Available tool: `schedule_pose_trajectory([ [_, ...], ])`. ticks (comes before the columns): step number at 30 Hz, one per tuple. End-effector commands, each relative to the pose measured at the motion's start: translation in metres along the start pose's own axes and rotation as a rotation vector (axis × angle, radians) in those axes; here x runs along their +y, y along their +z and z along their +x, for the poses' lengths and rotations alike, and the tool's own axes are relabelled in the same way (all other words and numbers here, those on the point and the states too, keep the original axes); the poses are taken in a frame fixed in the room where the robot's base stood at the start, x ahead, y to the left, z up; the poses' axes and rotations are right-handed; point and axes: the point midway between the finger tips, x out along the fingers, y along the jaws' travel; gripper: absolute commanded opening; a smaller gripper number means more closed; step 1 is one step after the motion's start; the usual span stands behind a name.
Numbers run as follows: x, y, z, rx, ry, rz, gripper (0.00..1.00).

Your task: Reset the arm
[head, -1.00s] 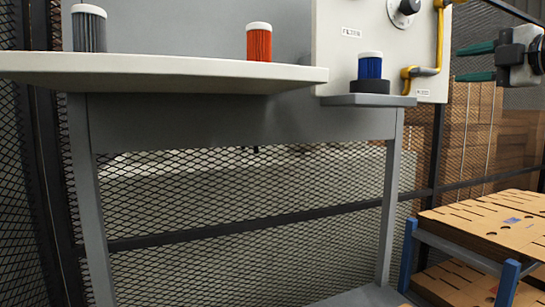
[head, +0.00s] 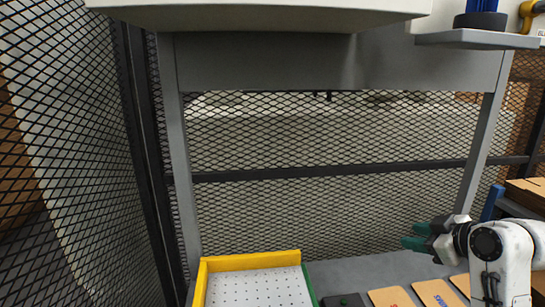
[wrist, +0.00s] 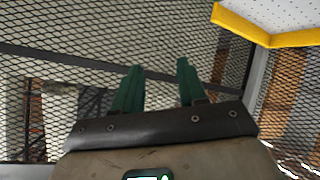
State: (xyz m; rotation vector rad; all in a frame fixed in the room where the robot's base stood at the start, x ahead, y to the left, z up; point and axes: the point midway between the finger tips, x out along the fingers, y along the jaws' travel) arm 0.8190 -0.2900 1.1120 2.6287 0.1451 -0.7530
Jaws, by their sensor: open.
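My gripper (head: 422,237) shows at the lower right of the head view, on my white arm, with its green fingers pointing left. In the wrist view, the two green fingers (wrist: 158,88) stand apart with nothing between them. They face the black mesh fence, and the gripper touches nothing that I can see.
A white perforated tray with a yellow rim (head: 250,261) lies at the bottom, left of my gripper. Tan boards (head: 392,297) lie near my arm. A grey shelf (head: 478,40) holds a blue cylinder (head: 482,5) on a black base. Mesh fence (head: 330,225) stands behind.

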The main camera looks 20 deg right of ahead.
Motion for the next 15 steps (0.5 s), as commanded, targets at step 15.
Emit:
schedule_pose_trajectory([
  [15, -0.291, 0.194, -0.004, -0.587, -0.240, 0.369, 0.41],
])
